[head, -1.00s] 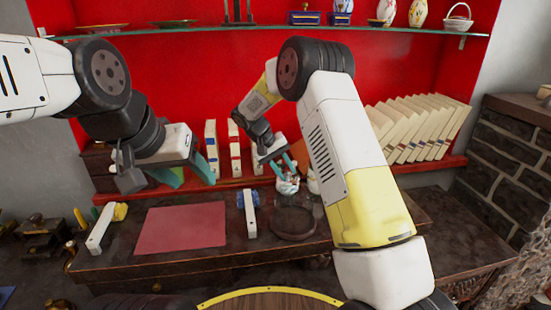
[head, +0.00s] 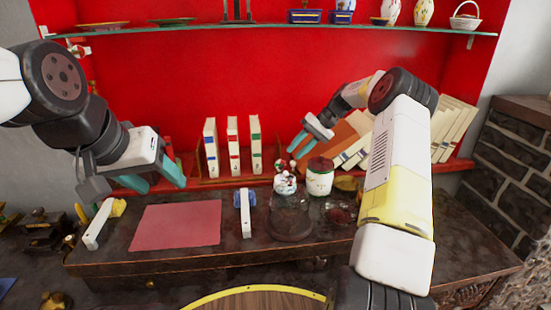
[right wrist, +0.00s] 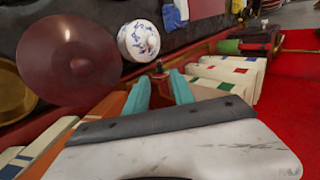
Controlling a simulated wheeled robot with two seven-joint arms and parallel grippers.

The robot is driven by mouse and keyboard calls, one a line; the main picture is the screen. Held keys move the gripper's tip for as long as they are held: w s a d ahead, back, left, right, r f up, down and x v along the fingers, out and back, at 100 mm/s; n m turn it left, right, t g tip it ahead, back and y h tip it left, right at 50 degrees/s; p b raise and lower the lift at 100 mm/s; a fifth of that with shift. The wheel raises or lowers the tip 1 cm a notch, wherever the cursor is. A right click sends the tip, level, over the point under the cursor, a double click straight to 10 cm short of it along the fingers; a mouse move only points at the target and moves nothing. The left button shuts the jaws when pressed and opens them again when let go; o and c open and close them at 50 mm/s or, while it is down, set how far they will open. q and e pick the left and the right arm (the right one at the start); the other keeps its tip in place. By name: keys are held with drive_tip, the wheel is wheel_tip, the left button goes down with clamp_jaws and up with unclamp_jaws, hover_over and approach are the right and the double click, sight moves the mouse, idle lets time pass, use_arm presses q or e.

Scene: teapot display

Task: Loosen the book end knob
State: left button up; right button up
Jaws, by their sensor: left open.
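A small dark knob (right wrist: 158,68) shows in the right wrist view just beyond the gap between my right gripper's teal fingertips (right wrist: 160,77). I cannot tell whether they touch it. These fingers stand apart. In the head view my right gripper (head: 306,141) is above the shelf, between the upright books (head: 232,147) and the leaning books. The knob is not clear there. A leaning orange-brown panel (head: 343,138) is beside the gripper; I cannot tell whether it is the book end. My left gripper (head: 164,184) is open and empty at the left, above the table's back edge.
Leaning books (head: 456,125) fill the shelf's right. A red mat (head: 178,225) lies on the table. A glass shelf (head: 270,30) runs above.

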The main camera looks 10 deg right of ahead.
sight(281, 166)
drive_tip(key=x, duration=0.6)
drive_tip(key=shift+a+f, duration=0.2)
drive_tip(key=shift+f, duration=0.15)
clamp_jaws()
